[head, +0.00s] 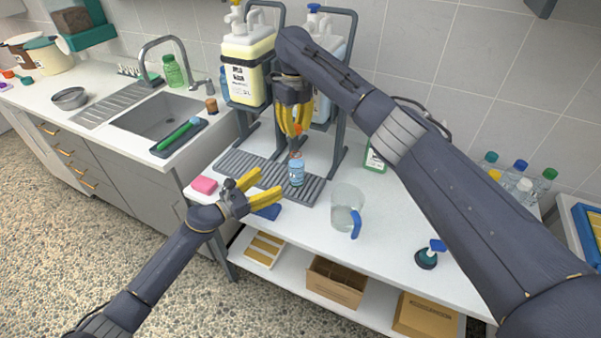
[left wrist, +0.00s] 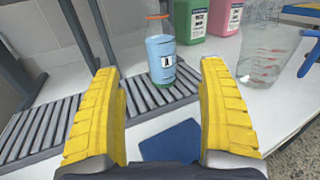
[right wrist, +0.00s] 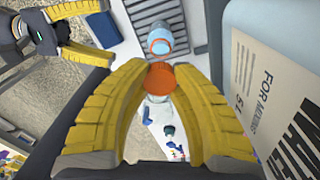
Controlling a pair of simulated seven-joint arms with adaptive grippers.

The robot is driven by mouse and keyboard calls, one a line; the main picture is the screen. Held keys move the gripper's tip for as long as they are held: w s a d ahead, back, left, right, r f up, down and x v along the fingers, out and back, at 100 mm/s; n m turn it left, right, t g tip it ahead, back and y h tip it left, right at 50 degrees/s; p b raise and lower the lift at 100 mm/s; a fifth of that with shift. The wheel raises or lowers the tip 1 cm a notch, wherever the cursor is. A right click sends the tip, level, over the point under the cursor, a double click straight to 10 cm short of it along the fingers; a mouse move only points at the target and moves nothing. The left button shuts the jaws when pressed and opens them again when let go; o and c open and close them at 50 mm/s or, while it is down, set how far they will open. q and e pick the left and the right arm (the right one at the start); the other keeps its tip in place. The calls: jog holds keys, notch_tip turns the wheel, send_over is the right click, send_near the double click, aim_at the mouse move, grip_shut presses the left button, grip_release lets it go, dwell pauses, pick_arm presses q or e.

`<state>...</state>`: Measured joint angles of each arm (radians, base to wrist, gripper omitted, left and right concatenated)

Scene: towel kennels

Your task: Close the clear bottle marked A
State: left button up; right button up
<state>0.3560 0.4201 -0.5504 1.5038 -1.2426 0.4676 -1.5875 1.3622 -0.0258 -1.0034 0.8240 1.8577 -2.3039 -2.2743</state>
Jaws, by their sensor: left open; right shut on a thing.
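A clear bottle with blue contents and a white label (head: 296,173) stands upright on the grey slatted drip grate (head: 235,167). It also shows in the left wrist view (left wrist: 161,60), with an orange ring at its neck; the label's mark is too small to read surely. In the right wrist view the bottle (right wrist: 160,30) is below the fingers. My right gripper (head: 297,133) points down above the bottle, shut on an orange cap (right wrist: 175,78), apart from the neck. My left gripper (head: 272,182) is open and empty, low beside the bottle, its fingers towards it but not around it.
Rack posts with large dispenser jugs (head: 247,65) stand behind the grate. A clear pitcher (head: 345,205) stands right of the bottle. A blue cloth (head: 268,211) and pink sponge (head: 204,185) lie near the front.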

aim_at(297, 166)
pick_arm(q)
jog(key=shift+d, duration=0.1)
pick_arm(e)
jog(key=shift+d, duration=0.1)
dwell(0.3)
pick_arm(q)
jog(key=x, duration=1.2)
jog(key=shift+c, duration=0.5)
grip_shut()
pick_arm(e)
jog(key=shift+f, duration=2.55)
jog(key=shift+f, duration=0.15)
jog(key=shift+f, duration=0.75)
jog(key=shift+s+f, duration=0.1)
jog(key=shift+f, duration=0.5)
